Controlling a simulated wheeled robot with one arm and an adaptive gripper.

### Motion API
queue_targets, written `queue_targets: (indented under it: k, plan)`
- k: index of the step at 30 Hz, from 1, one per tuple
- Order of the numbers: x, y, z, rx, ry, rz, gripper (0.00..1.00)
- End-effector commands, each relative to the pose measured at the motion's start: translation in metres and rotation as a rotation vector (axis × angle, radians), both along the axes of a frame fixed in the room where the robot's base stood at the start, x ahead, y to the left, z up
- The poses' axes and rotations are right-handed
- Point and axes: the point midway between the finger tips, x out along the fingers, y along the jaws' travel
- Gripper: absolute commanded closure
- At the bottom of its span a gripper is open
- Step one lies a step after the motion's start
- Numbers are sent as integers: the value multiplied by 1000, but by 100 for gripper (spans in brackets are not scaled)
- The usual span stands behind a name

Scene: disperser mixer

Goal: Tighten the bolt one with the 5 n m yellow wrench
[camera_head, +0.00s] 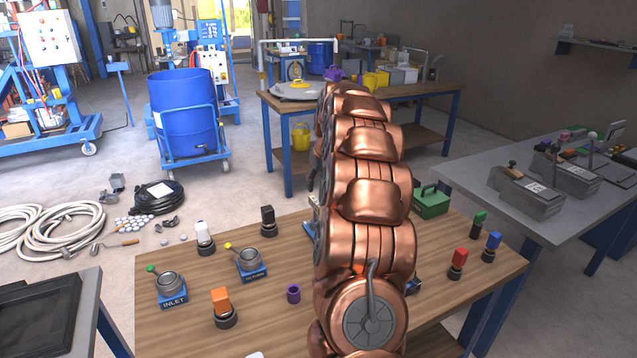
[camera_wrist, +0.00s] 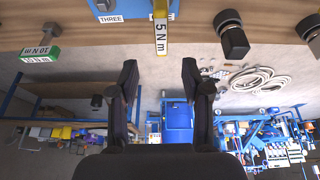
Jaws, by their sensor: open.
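The yellow wrench (camera_wrist: 161,28) shows its "5 N m" label at the top of the wrist view, at the table's edge. My gripper (camera_wrist: 159,75) is open and empty; its two fingers point toward the wrench, with a visible gap between the fingertips and it. The wrench lies roughly in line with the space between the fingers. A green wrench (camera_wrist: 40,56) labelled "10 N m" is at the left of the wrist view. A blue block (camera_wrist: 108,16) marked "THREE" is beside the yellow wrench. I cannot make out bolt one. In the head view my copper arm hides the gripper.
The wooden table (camera_head: 185,262) holds blue INLET (camera_head: 172,303) and RETURN blocks, an orange-topped piece (camera_head: 221,300), a purple ring (camera_head: 293,293), and red, green and blue-topped pieces on the right. A dark-topped piece (camera_wrist: 235,42) stands near the yellow wrench. A green toolbox (camera_head: 430,203) is behind my arm.

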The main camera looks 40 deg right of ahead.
Motion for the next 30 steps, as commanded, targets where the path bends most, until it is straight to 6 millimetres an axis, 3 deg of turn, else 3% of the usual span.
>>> queue_targets:
  k: [1, 4, 12, 23, 30]
  plan:
    - [1, -4, 8, 1, 19, -3, 52]
    - [6, -6, 2, 7, 40, -2, 52]
    - [9, -5, -28, 45, 84, -5, 52]
    - [12, -6, -46, 53, 87, -5, 52]
    - [18, -8, -73, 57, 91, -6, 52]
